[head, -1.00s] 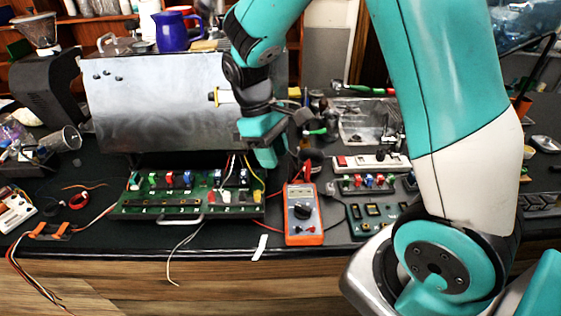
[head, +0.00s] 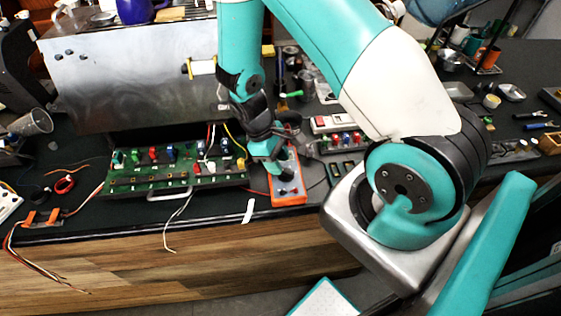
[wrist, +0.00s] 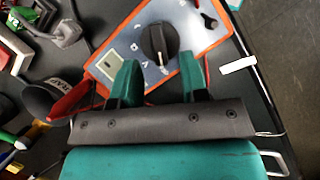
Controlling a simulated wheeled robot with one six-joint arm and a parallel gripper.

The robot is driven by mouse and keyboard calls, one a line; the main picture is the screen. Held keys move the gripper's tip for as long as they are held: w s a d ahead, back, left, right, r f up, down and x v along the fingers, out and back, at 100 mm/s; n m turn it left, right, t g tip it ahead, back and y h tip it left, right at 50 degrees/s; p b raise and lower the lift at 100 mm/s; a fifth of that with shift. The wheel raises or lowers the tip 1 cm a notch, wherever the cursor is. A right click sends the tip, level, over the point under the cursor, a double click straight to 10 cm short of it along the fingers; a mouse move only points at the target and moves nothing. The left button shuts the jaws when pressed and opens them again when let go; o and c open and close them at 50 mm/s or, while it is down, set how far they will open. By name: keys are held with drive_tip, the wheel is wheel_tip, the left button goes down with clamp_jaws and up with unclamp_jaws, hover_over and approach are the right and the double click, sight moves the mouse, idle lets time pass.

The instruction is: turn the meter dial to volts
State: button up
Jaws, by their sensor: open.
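The orange meter (head: 288,190) lies on the dark bench right of the green circuit board, and my arm partly covers it in the head view. In the wrist view its grey face (wrist: 181,66) shows a black round dial (wrist: 159,42) with a pale pointer mark at the lower edge. Printed letters around the dial are too small to read surely. My gripper (wrist: 158,75) is open, its two teal fingers just short of the dial, one toward each side. Nothing is between the fingers. In the head view my gripper (head: 268,160) is over the meter's upper part.
The green circuit board (head: 180,180) with coloured parts and loose wires lies left of the meter. A white strip (head: 248,211) lies near the bench's front edge. A metal panel (head: 130,75) stands behind.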

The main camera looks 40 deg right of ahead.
sight(285, 169)
drive_tip(key=shift+x, duration=1.2)
clamp_jaws()
drive_tip(key=shift+m, duration=0.3)
drive_tip(key=m+y, duration=0.1)
drive_tip(key=m, duration=0.1)
drive_tip(key=m+y+b, duration=0.1)
drive_tip(key=m, duration=0.1)
drive_tip(key=shift+d+f, duration=0.1)
drive_tip(key=shift+d, duration=0.25)
drive_tip(key=shift+d+m+y+b, duration=0.15)
drive_tip(key=shift+m+y+b, duration=0.55)
drive_tip(key=shift+m, duration=1.3)
drive_tip(key=shift+s, duration=0.1)
unclamp_jaws()
